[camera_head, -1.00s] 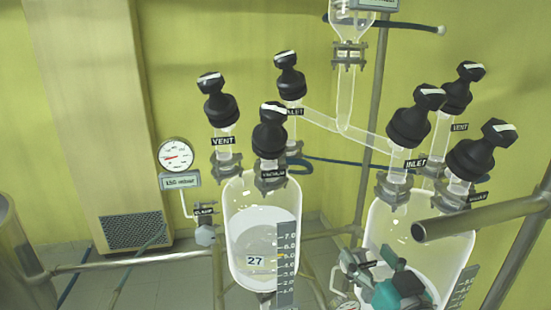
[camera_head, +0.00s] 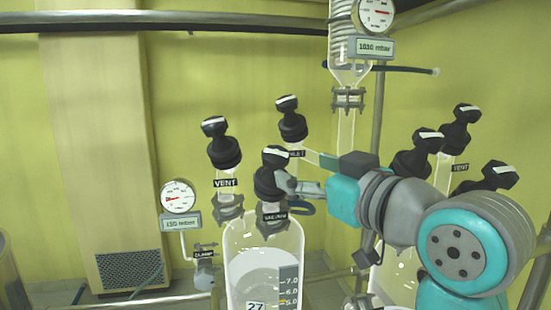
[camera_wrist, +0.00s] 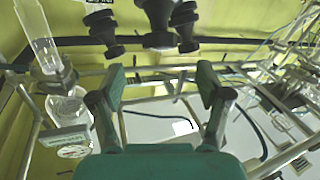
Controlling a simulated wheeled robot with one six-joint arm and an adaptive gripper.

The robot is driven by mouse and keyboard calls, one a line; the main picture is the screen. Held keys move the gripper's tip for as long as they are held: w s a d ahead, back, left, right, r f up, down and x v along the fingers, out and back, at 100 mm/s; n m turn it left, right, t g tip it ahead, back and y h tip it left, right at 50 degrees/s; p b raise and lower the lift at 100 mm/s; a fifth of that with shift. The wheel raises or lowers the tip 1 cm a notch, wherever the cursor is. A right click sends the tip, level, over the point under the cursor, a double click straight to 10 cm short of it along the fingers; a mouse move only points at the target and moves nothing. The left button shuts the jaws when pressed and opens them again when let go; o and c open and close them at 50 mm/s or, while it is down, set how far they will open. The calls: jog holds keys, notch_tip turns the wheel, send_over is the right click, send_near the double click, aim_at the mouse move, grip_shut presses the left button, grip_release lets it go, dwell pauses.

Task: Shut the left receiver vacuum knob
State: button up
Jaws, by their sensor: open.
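The left receiver (camera_head: 265,262) is a clear glass vessel with a scale and the number 27. Its black vacuum knob (camera_head: 268,178) stands on the front neck above a partly covered label, with a white stripe on its top. My gripper (camera_head: 300,187) comes from the right with its fingers close against the knob's right side in the head view; contact is unclear. In the upside-down wrist view my gripper (camera_wrist: 160,84) is open, with nothing between its fingers. A large dark knob (camera_wrist: 158,20) is cut off at the top there, probably the vacuum one.
The VENT knob (camera_head: 222,148) and another black knob (camera_head: 291,122) stand behind it. A gauge (camera_head: 179,197) is at the left. My arm partly hides the right vessel, whose knobs (camera_head: 461,130) show behind it. A vertical glass tube (camera_head: 346,125) rises behind my gripper.

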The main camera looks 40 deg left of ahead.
aim_at(284, 162)
jog(key=x, duration=0.9)
jog(key=shift+w+a, duration=0.1)
jog(key=shift+a, duration=0.2)
jog(key=shift+c, duration=0.2)
jog(key=c, duration=1.1)
